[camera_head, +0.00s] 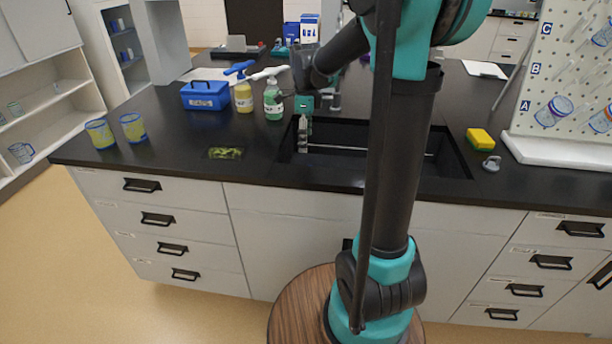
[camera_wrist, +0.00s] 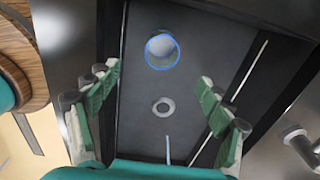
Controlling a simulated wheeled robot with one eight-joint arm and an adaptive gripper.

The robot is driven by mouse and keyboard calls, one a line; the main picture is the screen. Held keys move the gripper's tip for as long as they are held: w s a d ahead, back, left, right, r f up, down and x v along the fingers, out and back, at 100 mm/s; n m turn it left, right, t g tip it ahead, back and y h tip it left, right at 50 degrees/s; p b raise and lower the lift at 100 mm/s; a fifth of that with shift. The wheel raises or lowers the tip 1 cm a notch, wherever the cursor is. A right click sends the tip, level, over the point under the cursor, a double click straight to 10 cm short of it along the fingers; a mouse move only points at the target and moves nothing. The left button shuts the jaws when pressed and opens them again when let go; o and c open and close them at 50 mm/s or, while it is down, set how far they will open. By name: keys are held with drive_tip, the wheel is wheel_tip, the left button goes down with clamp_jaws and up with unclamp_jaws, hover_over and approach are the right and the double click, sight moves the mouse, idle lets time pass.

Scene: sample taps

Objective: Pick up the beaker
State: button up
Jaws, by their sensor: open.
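In the wrist view, a clear beaker (camera_wrist: 162,52) with a blue rim is in the dark sink (camera_wrist: 140,140). I look down into its round mouth. My gripper (camera_wrist: 158,74) is open and empty, with one green-padded finger on each side of the picture. The beaker shows beyond the fingertips, near the top middle, apart from them. In the head view my gripper (camera_head: 303,143) points down over the left part of the sink (camera_head: 345,163). The beaker in the sink is hidden there.
Two blue-rimmed yellowish beakers (camera_head: 100,134) (camera_head: 133,127) stand on the left counter. Near the sink are a green bottle (camera_head: 273,103), a yellow bottle (camera_head: 243,97), a blue box (camera_head: 205,96) and a yellow sponge (camera_head: 480,138). The sink drain (camera_wrist: 163,106) lies below the beaker in the wrist picture.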

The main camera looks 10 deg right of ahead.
wheel_tip(320, 180, down, 12)
drive_tip(key=shift+w+f, duration=0.1)
drive_tip(key=shift+w, duration=0.05)
drive_tip(key=shift+d+f, duration=0.25)
drive_tip(key=shift+f, duration=1.05)
drive_tip(key=shift+d+f, duration=0.2)
drive_tip(key=shift+f, duration=1.1)
drive_tip(key=c, duration=1.1)
drive_tip(key=shift+r, duration=0.1)
